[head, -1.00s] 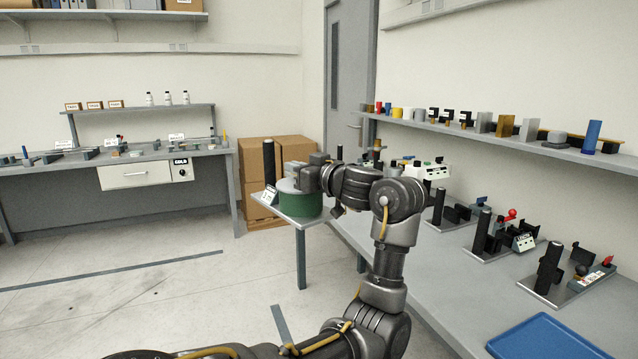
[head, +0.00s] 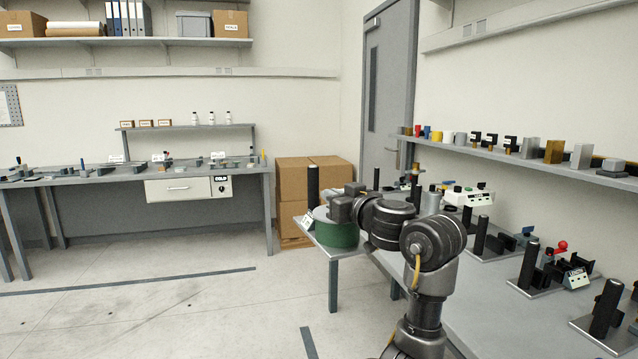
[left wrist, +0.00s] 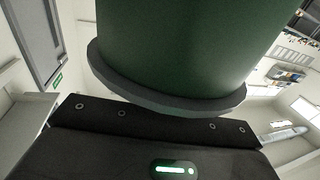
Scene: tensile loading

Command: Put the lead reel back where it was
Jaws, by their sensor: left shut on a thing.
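The reel (head: 337,233) is a green drum with a grey flange, at the near end of a small grey side table (head: 318,248). My left gripper (head: 343,208) is at its top and shut on it. In the left wrist view the reel (left wrist: 190,45) fills the upper middle, its grey rim close to the dark gripper body; the fingertips are hidden there. In the head view I cannot tell whether the reel's underside touches the table. A black upright post (head: 313,186) stands just behind and left of the reel. My right gripper is out of view.
A small white card (head: 307,221) stands at the table's left edge. Cardboard boxes (head: 305,178) are stacked behind. The long bench (head: 470,285) at right carries several fixtures with black posts. Open floor (head: 170,310) lies to the left.

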